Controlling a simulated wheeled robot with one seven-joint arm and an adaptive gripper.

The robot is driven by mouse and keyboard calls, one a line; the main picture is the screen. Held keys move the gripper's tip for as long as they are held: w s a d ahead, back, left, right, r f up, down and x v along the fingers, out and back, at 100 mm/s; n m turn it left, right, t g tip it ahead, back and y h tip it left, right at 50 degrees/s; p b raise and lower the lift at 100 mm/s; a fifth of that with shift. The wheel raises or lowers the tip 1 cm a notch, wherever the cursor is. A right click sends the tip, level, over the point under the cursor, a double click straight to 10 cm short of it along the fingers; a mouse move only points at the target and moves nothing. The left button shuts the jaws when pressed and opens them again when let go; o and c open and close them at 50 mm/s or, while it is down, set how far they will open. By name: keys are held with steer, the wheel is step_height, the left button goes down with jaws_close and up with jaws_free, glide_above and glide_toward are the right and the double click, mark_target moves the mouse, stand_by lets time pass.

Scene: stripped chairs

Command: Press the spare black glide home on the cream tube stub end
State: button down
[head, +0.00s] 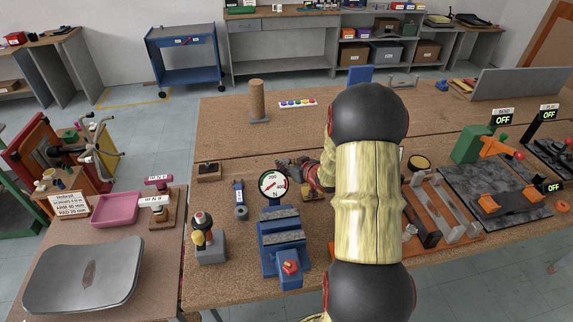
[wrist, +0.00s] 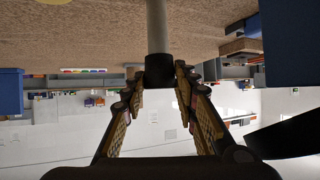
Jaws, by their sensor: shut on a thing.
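In the wrist view my gripper (wrist: 159,73) has its two fingers on either side of a short black glide (wrist: 158,70) and is shut on it. A pale tube stub (wrist: 157,26), greyish in this light, comes down from the top of the view and meets the glide in line. I cannot tell how far the glide sits on the tube end. In the head view my gripper (head: 292,168) is low over the bench behind the dial gauge, partly covered by my arm. The glide and the stub cannot be made out there.
A blue vise (head: 283,240) and a round dial gauge (head: 272,185) stand near the gripper. A wooden post (head: 257,98) stands further back. A grey rack on an orange base (head: 452,205) is to the right. The bench's back left is mostly clear.

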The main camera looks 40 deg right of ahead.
steer(key=shift+f+b, duration=0.6)
steer(key=shift+f, duration=0.35)
steer(key=shift+f, duration=0.4)
steer(key=c, duration=1.3)
jaws_free()
steer(key=shift+r, duration=0.1)
steer(key=v, duration=1.2)
steer(key=shift+s, duration=0.1)
steer(key=shift+s, duration=0.1)
